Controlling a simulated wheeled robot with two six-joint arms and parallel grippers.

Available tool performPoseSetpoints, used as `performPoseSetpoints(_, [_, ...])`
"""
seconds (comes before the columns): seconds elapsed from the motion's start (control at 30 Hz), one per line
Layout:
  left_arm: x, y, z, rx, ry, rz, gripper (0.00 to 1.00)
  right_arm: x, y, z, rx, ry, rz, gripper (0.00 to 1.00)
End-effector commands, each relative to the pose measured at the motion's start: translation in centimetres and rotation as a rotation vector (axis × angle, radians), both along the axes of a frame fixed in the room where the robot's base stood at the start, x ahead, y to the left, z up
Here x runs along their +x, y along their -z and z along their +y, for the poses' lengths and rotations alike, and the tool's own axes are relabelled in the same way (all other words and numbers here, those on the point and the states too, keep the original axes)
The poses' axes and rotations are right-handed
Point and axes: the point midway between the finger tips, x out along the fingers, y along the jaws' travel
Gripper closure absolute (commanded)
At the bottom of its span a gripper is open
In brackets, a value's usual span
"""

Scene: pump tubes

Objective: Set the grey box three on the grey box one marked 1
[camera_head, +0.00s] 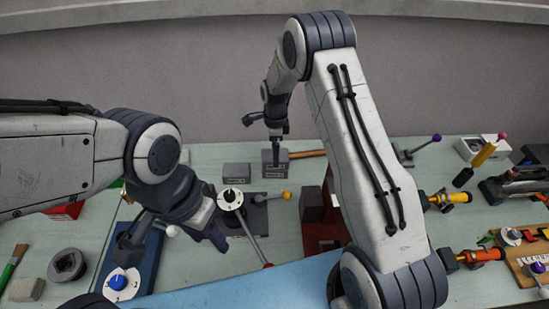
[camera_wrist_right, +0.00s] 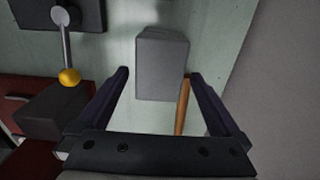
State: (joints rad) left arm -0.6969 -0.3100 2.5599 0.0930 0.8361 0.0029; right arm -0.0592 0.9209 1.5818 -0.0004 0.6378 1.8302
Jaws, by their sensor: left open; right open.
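Two small grey boxes stand side by side on the pale green table near the wall. The left grey box (camera_head: 236,173) has a small label on its front; I cannot read its number. The right grey box (camera_head: 270,172) is directly below my right gripper (camera_head: 277,148). In the right wrist view this box (camera_wrist_right: 162,65) lies ahead of and between the open fingers of my right gripper (camera_wrist_right: 157,75); I cannot tell whether they touch it. The other box (camera_wrist_right: 157,12) is partly cut off at the top. My left gripper (camera_head: 172,232) is open and empty, left of the lever device.
A lever device with a yellow knob (camera_head: 286,195) stands in front of the boxes. A wooden handle (camera_head: 307,154) lies right of them. A dark red stand with a dark block (camera_head: 312,205) is to the front right. The wall (camera_head: 200,90) is close behind.

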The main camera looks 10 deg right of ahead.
Motion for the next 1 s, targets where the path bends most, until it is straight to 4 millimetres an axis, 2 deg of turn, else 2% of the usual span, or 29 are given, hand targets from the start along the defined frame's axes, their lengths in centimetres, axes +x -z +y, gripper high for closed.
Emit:
performPoseSetpoints(0.03, [0.0, 0.9, 0.0, 0.0, 0.0, 0.0, 0.5, 0.1, -0.9, 0.0, 0.001, 0.0, -0.007, 0.0])
performPoseSetpoints(0.3, [0.0, 2.5, 0.0, 0.0, 0.001, 0.0, 0.5, 0.0, -6.3, 0.0, 0.0, 0.0, -0.004, 0.0])
performPoseSetpoints(0.47, [0.0, 2.8, 0.0, 0.0, 0.002, 0.0, 0.5, 0.0, -8.0, 0.0, 0.001, -0.002, -0.002, 0.0])
performPoseSetpoints(0.57, [0.0, 2.8, 0.0, 0.0, 0.002, 0.0, 0.5, -0.6, -9.1, 0.8, 0.001, -0.055, -0.003, 0.0])
performPoseSetpoints(0.67, [0.0, 2.8, 0.0, 0.0, 0.002, 0.0, 0.5, -2.4, -10.8, 2.9, 0.006, -0.212, -0.008, 0.0])
performPoseSetpoints(0.77, [0.0, 2.7, 0.0, 0.0, 0.002, 0.0, 0.5, -5.6, -13.2, 5.7, 0.014, -0.471, -0.016, 0.0])
performPoseSetpoints(0.9, [0.0, 2.8, 0.0, 0.0, 0.002, 0.0, 0.5, -11.7, -16.1, 9.2, 0.023, -0.893, -0.028, 0.0])
performPoseSetpoints(1.0, [0.0, 2.8, 0.0, 0.0, 0.002, 0.0, 0.5, -16.3, -17.6, 10.9, 0.029, -1.195, -0.041, 0.0])
